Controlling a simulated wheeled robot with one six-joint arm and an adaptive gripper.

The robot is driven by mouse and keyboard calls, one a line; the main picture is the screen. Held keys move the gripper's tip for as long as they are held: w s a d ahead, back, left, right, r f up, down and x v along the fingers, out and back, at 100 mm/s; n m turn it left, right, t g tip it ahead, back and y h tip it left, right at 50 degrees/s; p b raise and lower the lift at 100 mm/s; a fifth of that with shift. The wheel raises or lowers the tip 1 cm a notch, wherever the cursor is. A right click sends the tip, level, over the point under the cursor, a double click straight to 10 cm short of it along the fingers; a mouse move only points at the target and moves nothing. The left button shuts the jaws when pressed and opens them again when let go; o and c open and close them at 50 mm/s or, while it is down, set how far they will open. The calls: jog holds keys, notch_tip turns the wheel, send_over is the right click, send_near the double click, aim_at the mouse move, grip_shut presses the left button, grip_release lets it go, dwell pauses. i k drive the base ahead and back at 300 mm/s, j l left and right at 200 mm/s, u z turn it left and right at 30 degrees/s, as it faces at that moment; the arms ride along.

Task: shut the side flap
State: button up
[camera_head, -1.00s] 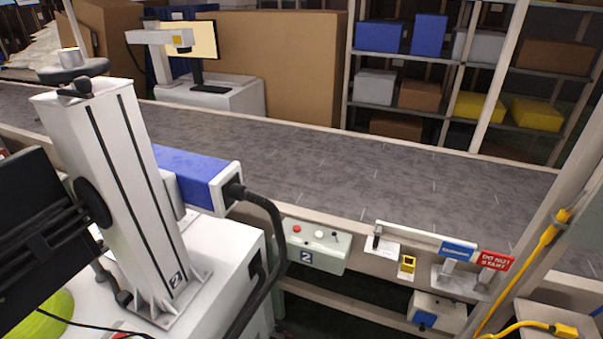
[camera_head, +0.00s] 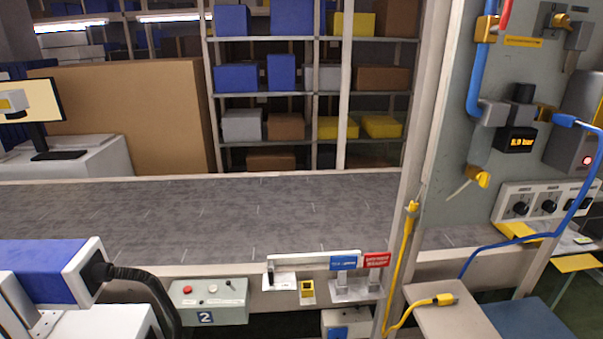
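I cannot make out a part that is clearly the side flap. A white bar (camera_head: 315,258) runs level along the conveyor's near edge, between a dark post at its left end and a blue label at its right; I cannot tell whether it is a flap. My gripper is not in view, so its opening and what it holds are hidden.
A grey conveyor belt (camera_head: 200,215) runs across, bare where seen. A control box marked 2 (camera_head: 208,302) and a red tag (camera_head: 377,260) are on its near side. A blue-and-white machine (camera_head: 50,275) stands left. A panel with valves and a gauge (camera_head: 517,141) stands right.

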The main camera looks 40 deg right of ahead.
aim_at(565, 265)
jog(key=k+l+z, duration=0.4)
jog(key=l, duration=0.95)
jog(key=k+l+z, duration=0.1)
jog(key=l+z, duration=0.25)
jog(key=l, duration=1.05)
jog(key=l+z, duration=0.4)
jog(key=l, duration=1.05)
